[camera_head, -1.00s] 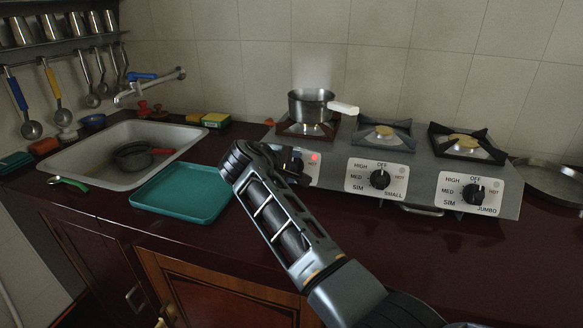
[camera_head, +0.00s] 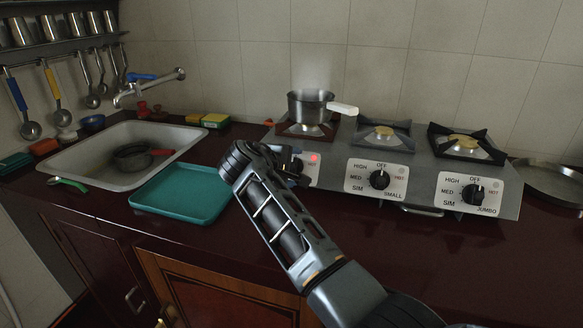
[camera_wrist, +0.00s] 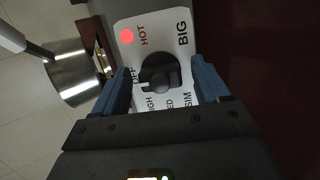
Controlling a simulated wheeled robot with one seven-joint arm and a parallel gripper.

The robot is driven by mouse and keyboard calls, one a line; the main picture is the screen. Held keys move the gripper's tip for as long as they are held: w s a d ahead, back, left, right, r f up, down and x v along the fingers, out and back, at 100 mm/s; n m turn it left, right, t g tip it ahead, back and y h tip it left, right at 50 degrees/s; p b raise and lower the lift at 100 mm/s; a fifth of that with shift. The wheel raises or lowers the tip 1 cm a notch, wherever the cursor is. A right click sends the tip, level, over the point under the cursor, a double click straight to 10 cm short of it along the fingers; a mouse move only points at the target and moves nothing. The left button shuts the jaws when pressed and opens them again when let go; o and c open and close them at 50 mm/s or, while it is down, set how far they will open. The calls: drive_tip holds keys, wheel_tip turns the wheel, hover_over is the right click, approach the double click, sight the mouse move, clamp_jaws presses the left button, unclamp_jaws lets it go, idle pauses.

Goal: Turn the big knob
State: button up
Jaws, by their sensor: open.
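The big knob (camera_wrist: 157,72) is black and round, on a white plate (camera_wrist: 183,33) marked BIG, HOT, HIGH, MED and SIM. My gripper (camera_wrist: 162,66) is open in the wrist view, with one blue finger on each side of the knob. I cannot tell whether either finger touches it. The red light (camera_wrist: 127,36) beside HOT is lit; it also shows in the head view (camera_head: 314,158). In the head view my arm and gripper hide most of this knob. The exact direction of its pointer is unclear.
A steaming steel pot (camera_head: 311,106) stands on the left burner. The SMALL knob (camera_head: 379,180) and JUMBO knob (camera_head: 473,194) are to the right. A teal tray (camera_head: 160,212) and a sink (camera_head: 88,179) lie left. A pan (camera_head: 553,184) sits far right.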

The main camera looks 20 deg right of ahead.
drive_tip(key=v, duration=0.7)
drive_tip(key=shift+s+a, duration=0.2)
drive_tip(key=shift+r, duration=0.1)
